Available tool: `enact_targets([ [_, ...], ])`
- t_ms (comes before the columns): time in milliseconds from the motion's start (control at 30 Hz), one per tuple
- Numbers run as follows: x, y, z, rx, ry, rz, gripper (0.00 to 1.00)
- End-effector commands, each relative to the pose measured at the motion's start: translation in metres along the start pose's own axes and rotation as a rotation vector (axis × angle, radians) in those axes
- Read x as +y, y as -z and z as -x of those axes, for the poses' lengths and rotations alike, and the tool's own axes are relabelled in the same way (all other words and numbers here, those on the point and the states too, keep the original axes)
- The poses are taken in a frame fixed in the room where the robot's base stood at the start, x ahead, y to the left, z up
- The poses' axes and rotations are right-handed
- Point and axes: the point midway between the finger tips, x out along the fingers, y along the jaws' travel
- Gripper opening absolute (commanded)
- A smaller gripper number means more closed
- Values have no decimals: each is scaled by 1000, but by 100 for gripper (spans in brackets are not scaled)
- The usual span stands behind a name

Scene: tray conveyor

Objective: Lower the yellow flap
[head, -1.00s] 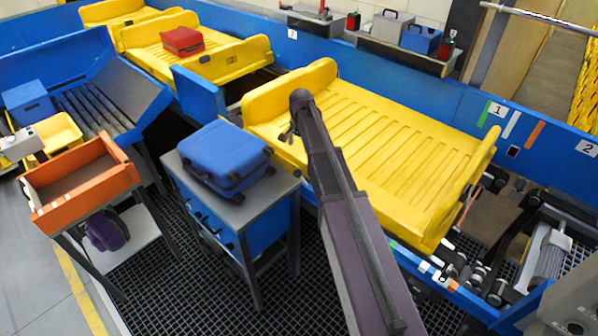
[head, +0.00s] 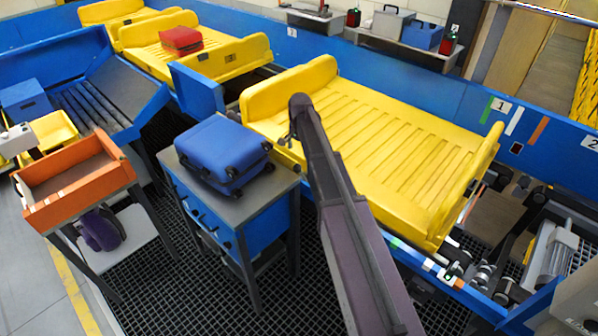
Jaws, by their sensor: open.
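A yellow tray (head: 365,128) lies on the conveyor, with a ribbed floor. A yellow upright panel (head: 290,86) stands at its left end and another (head: 466,188) at its right end; I cannot tell which one is the flap. My arm reaches up from the bottom of the view. My gripper (head: 289,136) is small and partly hidden behind the arm's end. It is open, near the front left corner of the tray, in front of the left panel. I cannot tell whether it touches the tray.
A blue suitcase (head: 222,152) lies on a blue cabinet (head: 262,222) left of my arm. A blue wall (head: 420,72) runs behind the tray. Another yellow tray (head: 240,58) holds a red case (head: 181,40). An orange bin (head: 70,195) stands at left.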

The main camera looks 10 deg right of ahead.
Motion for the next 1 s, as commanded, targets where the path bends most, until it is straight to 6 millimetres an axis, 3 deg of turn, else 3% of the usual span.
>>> enact_targets([
  [1000, -1, -1, -79, 0, 0, 1, 82],
])
